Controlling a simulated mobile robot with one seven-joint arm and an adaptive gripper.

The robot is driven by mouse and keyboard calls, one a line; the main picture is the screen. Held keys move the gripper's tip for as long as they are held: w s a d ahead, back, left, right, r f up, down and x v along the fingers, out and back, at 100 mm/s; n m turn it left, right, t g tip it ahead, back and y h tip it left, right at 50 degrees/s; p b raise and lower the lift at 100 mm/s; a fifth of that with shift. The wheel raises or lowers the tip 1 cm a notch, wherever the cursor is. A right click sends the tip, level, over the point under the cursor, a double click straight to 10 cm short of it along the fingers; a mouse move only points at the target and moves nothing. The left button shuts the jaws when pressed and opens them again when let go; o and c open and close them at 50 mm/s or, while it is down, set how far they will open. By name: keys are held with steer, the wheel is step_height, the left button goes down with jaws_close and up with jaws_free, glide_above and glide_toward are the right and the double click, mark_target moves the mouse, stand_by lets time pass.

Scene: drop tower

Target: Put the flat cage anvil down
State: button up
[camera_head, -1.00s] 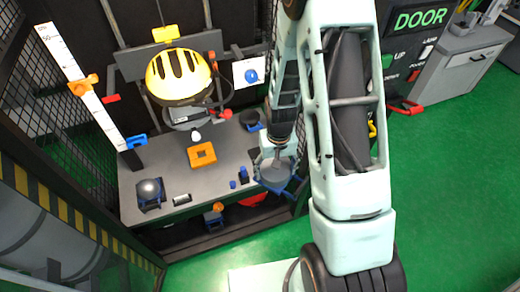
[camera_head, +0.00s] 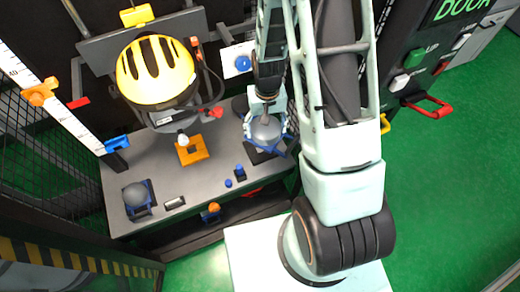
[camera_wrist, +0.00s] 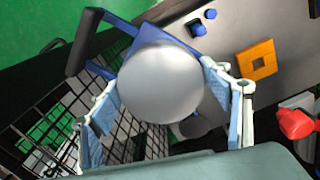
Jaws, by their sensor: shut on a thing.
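The flat cage anvil (camera_head: 266,131) is a smooth grey round piece in a blue frame. In the wrist view (camera_wrist: 160,85) its grey face fills the space between the fingers. The blue frame and a black bar show behind it at upper left. My gripper (camera_head: 264,112) is shut on the anvil, a pale-blue finger on each side. It holds the anvil at the right end of the grey bench (camera_head: 208,170), over or beside a dark patch. I cannot tell whether the anvil touches the bench.
A yellow helmet (camera_head: 152,72) hangs above the bench. An orange square block (camera_head: 192,152), small blue pieces (camera_head: 239,171) and another anvil with a rounded grey top (camera_head: 136,194) are on the bench. A mesh wall (camera_head: 40,150) stands at left.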

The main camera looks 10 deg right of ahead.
steer(key=f+b, duration=0.2)
steer(key=b, duration=0.1)
steer(key=shift+w+m, duration=0.4)
step_height(320, 180, down, 4)
steer(key=m+b, duration=0.2)
steer(key=b, duration=0.7)
steer(key=shift+r, duration=0.1)
steer(key=f+m+b, duration=0.1)
steer(key=b, duration=0.3)
steer(key=s+f+m+b, duration=0.1)
steer(key=f+b, duration=0.1)
steer(key=b, duration=0.3)
steer(key=f+m+b, duration=0.1)
steer(key=f+b, duration=0.1)
steer(key=b, duration=0.2)
steer(key=shift+s+a+f+b, duration=0.25)
steer(key=shift+a+b, duration=0.05)
steer(key=shift+a, duration=0.05)
steer(key=shift+w+d+f+b, duration=0.15)
steer(key=shift+w+f+b, duration=1.2)
steer(key=shift+w+f, duration=2.05)
steer(key=shift+w+d+f+b, duration=0.15)
steer(key=shift+w+f+b, duration=1.15)
steer(key=shift+w+f, duration=2.05)
steer(key=shift+w+r, duration=0.25)
